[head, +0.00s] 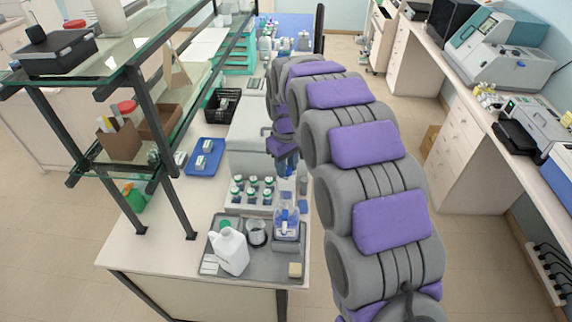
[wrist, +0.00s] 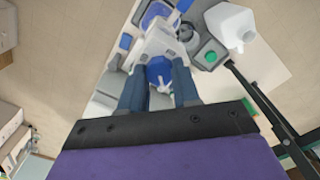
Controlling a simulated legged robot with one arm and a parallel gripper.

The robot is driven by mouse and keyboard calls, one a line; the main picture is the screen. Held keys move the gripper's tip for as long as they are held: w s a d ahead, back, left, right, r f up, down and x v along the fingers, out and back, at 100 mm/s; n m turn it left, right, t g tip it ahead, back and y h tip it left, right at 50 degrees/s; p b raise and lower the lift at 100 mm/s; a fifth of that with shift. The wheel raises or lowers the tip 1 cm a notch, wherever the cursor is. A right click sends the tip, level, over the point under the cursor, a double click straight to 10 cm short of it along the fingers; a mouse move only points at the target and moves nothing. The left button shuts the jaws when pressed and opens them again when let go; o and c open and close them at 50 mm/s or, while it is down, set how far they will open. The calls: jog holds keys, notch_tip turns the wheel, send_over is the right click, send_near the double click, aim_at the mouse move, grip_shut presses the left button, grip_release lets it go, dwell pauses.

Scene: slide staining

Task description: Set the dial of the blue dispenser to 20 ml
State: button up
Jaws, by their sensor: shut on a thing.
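A blue dispenser (head: 288,222) stands on the grey tray (head: 211,266) at the near end of the bench, with clear walls and blue parts. My gripper (head: 286,160) is above and just behind it in the head view, partly hidden by my arm. In the wrist view, my gripper (wrist: 158,75) has its two dark blue fingers on either side of a round blue part (wrist: 158,68) of a white body (wrist: 165,40). The fingers are shut on this dispenser piece. I cannot tell whether they touch the blue part or the white body. No dial marks are readable.
A white jug (head: 230,250) and a beaker (head: 256,233) stand on the tray, left of the dispenser. A rack of several capped bottles (head: 251,192) is behind. A glass shelf (head: 130,55) on dark posts is at left.

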jog(key=o, duration=1.1)
jog(key=shift+c, duration=0.2)
notch_tip(320, 180, up, 17)
jog(key=shift+r, duration=0.15)
jog(key=s+d+f+m+b, duration=0.2)
jog(key=s+d+f+b, duration=0.3)
jog(key=s, duration=0.3)
jog(key=s+d+f+m+b, duration=0.2)
jog(key=s+d+f, duration=0.35)
jog(key=s, duration=0.25)
jog(key=s+d+f+m+g+b, duration=0.1)
jog(key=s+d+f+m+b, duration=0.1)
jog(key=s+f, duration=0.6)
jog(key=s+d+f+m+b, duration=0.2)
jog(key=s+d+f+b, duration=0.2)
jog(key=s+f, duration=0.5)
jog(key=s+b, duration=0.1)
jog(key=s, duration=0.5)
jog(key=shift+s+m+g, duration=0.3)
jog(key=shift+s+g, duration=0.1)
